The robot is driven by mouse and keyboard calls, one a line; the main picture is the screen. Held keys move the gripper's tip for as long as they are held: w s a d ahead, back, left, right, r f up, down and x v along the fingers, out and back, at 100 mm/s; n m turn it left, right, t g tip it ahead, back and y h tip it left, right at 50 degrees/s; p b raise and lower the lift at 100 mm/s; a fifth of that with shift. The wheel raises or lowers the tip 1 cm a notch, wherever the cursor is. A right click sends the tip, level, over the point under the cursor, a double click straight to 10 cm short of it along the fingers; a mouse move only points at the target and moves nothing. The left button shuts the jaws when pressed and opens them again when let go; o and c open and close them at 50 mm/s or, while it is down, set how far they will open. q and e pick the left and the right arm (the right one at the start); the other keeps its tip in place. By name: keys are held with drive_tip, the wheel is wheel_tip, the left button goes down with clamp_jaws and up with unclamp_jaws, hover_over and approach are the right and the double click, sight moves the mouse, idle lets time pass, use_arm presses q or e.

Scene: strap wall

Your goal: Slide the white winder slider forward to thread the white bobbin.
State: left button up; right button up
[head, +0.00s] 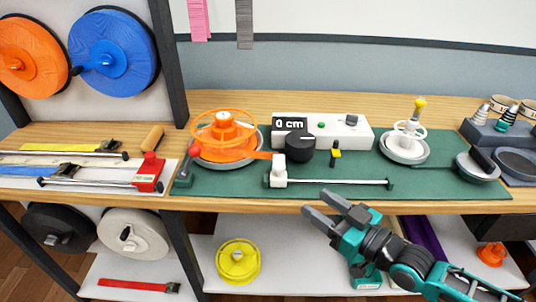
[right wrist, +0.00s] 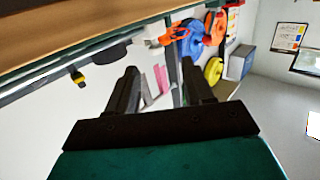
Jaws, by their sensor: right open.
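The white winder slider (head: 279,173) is a small block at the left end of a thin metal rail (head: 340,182) on the green mat. An orange strap end (head: 260,155) runs from the orange reel (head: 224,136) to the slider. The white bobbin (head: 407,132) stands upright on a round grey base at the right of the mat, with a yellow-topped post behind it. My right gripper (head: 317,203) is open and empty by the table's front edge, to the right of the slider and apart from it. It also shows open in the right wrist view (right wrist: 158,80). My left gripper is out of view.
A white console (head: 345,128) reads 0 cm, with a black knob (head: 300,148) in front. A round grey dish (head: 478,168) stands at the mat's right. A yellow spool (head: 238,262) lies on the shelf below. The mat between rail and table edge is clear.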

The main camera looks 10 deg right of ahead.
sight(279, 164)
drive_tip(key=shift+y, duration=0.3)
drive_tip(key=x, duration=0.4)
drive_tip(key=r+x, duration=0.1)
drive_tip(key=x, duration=0.4)
drive_tip(key=d+r+x, duration=0.1)
drive_tip(key=x, duration=0.3)
drive_tip(key=shift+w+a+b, duration=0.1)
drive_tip(key=shift+w+b, duration=0.3)
drive_tip(key=shift+w, duration=0.3)
drive_tip(key=shift+c, duration=0.4)
drive_tip(key=shift+r, duration=0.15)
clamp_jaws()
